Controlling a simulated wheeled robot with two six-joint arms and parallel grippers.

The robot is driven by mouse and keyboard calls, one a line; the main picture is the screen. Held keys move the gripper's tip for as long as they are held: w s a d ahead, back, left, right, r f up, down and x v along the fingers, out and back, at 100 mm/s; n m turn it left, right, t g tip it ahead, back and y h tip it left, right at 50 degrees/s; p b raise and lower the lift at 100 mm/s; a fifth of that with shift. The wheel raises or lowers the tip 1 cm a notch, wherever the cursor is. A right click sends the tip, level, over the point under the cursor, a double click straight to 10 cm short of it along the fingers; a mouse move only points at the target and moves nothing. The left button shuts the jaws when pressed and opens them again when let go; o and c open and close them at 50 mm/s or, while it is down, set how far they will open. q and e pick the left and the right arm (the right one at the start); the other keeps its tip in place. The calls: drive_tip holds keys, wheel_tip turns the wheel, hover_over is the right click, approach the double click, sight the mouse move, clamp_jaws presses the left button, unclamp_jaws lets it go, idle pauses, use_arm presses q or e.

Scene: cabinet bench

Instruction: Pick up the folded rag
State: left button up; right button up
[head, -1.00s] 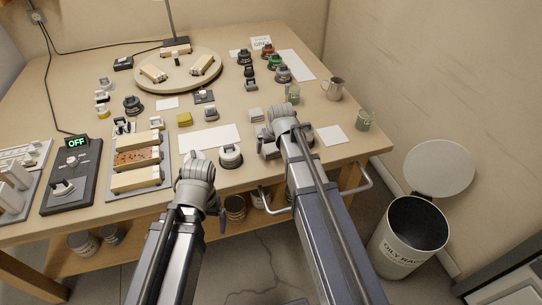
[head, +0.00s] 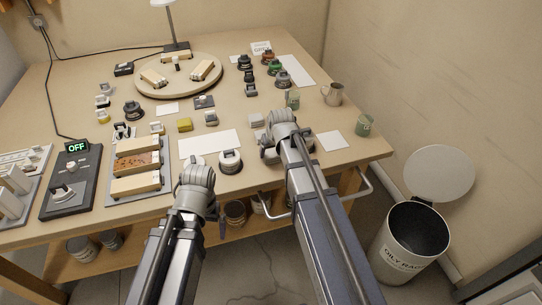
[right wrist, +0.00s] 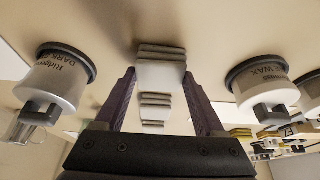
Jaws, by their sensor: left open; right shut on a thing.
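A pale grey folded rag (right wrist: 160,72), stacked in layers, sits between the two dark purple fingers of my right gripper (right wrist: 160,90) in the right wrist view. The fingers are shut on its sides. I cannot tell whether it is clear of the tabletop. In the head view my right arm hides this rag and the fingers. A second pale folded stack (right wrist: 155,100) lies beyond it, and shows in the head view (head: 257,120) left of my right arm. My left arm's wrist (head: 197,178) is at the bench's front edge; its fingers are hidden.
Lidded cans stand on both sides of the held rag: one at left (right wrist: 55,80), one at right (right wrist: 262,78). A white sheet (head: 209,143) and yellow sponge (head: 184,125) lie left. An open oily-rag bin (head: 412,240) is on the floor.

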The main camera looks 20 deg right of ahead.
sight(272, 153)
wheel_tip(272, 153, up, 10)
drive_tip(key=p, duration=1)
drive_tip(key=o, duration=0.8)
drive_tip(key=c, duration=0.7)
drive_tip(key=shift+o, duration=0.2)
